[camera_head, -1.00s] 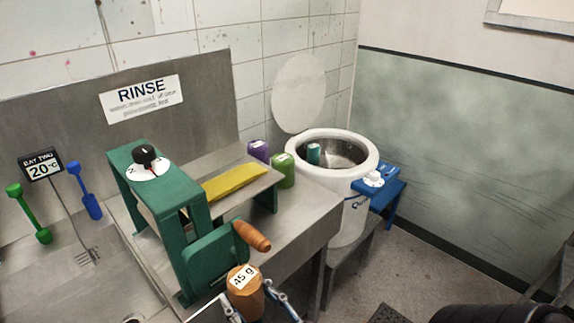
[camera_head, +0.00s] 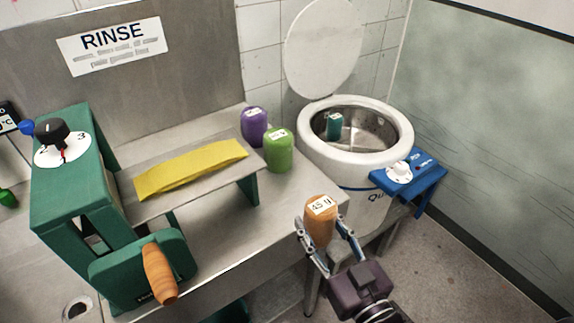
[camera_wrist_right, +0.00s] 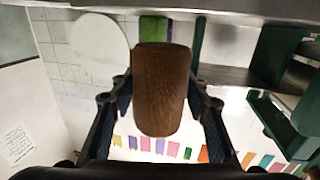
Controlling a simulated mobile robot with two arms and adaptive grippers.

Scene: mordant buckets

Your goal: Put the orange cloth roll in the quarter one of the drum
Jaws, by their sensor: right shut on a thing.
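The orange cloth roll (camera_head: 320,210) has a white label reading 45 g on its end. My right gripper (camera_head: 324,238) is shut on it and holds it upright in the air, in front of the drum and beside the counter edge. In the right wrist view the roll (camera_wrist_right: 160,95) sits between both fingers and looks brown. The drum (camera_head: 318,158) is a white round tub with a metal inside and its lid raised behind. A teal roll (camera_head: 334,127) stands inside at the left. Which quarter is number one cannot be told. My left gripper is not in view.
Purple (camera_head: 254,126) and green (camera_head: 279,150) rolls stand on the counter beside the drum. A green mangle with a wooden handle (camera_head: 159,273) and a yellow cloth (camera_head: 190,168) are to the left. A blue control box (camera_head: 410,178) juts from the drum's right front.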

